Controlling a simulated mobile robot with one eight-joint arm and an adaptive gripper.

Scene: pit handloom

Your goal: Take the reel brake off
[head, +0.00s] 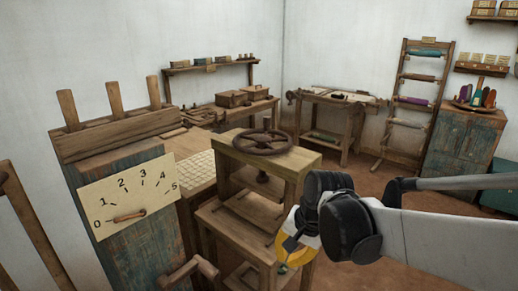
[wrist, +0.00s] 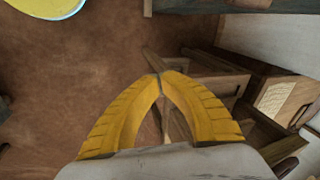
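My gripper (head: 291,254) is at the lower middle of the head view, in front of the wooden press (head: 262,213). In the wrist view its two yellow fingers (wrist: 160,74) meet at the tips, with nothing seen between them. Brown floor and wooden parts lie beyond the tips. I cannot tell for sure which part is the reel brake. A blue-green panel at the left carries a dial plate (head: 128,196) marked 0 to 5, with a short wooden pointer (head: 129,216) near 0. A wooden crank handle (head: 189,270) sticks out below it.
Three wooden pegs (head: 115,97) stand on the beam above the panel. A handwheel (head: 262,142) tops the press. A workbench (head: 333,116), a rack of rolls (head: 412,100) and a blue cabinet (head: 461,150) stand at the back. Open floor (head: 365,194) lies between.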

